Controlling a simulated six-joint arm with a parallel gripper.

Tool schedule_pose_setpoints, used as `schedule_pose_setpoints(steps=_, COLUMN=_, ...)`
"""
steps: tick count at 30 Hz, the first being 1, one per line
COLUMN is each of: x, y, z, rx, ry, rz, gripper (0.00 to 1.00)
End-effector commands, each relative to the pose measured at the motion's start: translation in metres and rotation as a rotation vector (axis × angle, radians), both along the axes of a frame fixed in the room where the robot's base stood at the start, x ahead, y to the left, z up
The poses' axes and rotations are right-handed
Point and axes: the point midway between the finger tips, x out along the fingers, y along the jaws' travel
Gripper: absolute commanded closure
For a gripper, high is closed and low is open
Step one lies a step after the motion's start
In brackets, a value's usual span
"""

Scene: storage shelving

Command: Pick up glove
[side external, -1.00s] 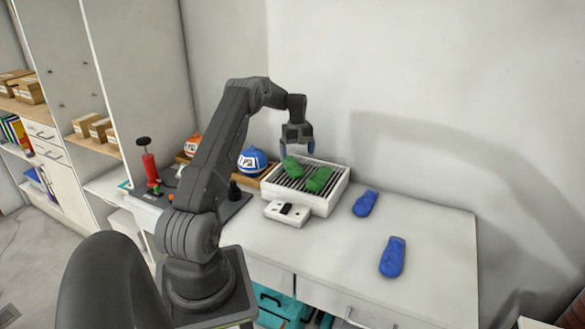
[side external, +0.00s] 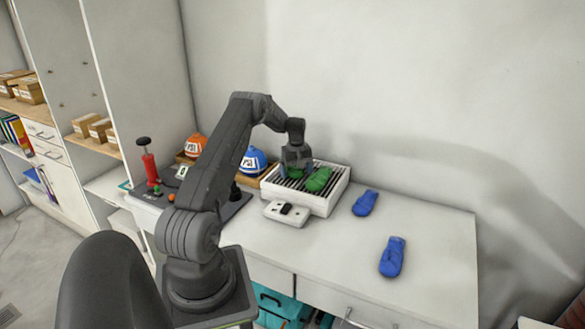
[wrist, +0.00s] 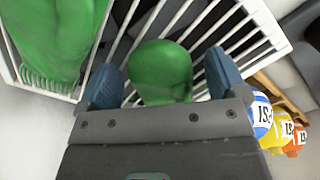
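Two green gloves lie on a white slatted rack. In the wrist view one green glove (wrist: 160,72) sits between the two blue fingertips of my gripper (wrist: 163,80), with a gap on each side. The other green glove (wrist: 62,35) lies to the left, outside the fingers; it also shows in the side view (side external: 319,179). In the side view my gripper (side external: 297,168) is down at the rack, and it mostly hides the nearer glove. Two blue gloves lie on the table, one by the wall (side external: 365,203) and one nearer the front (side external: 392,257).
The white rack (side external: 327,204) has raised walls around the slats. A white switch box (side external: 287,213) sits before the rack. The table's right side is mostly clear.

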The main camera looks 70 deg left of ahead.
Motion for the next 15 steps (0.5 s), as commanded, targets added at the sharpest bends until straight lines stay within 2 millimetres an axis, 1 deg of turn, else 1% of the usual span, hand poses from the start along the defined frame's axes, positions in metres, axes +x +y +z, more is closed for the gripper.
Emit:
schedule_pose_setpoints(steps=1, x=0.0, y=0.0, z=0.0003, rx=0.0, ry=0.0, rz=0.0, gripper=0.14)
schedule_pose_setpoints(steps=2, x=0.0, y=0.0, z=0.0003, rx=0.0, ry=0.0, rz=0.0, gripper=0.17)
schedule_pose_setpoints(steps=15, x=0.0, y=0.0, z=0.0005, rx=0.0, ry=0.0, rz=0.0, gripper=0.59)
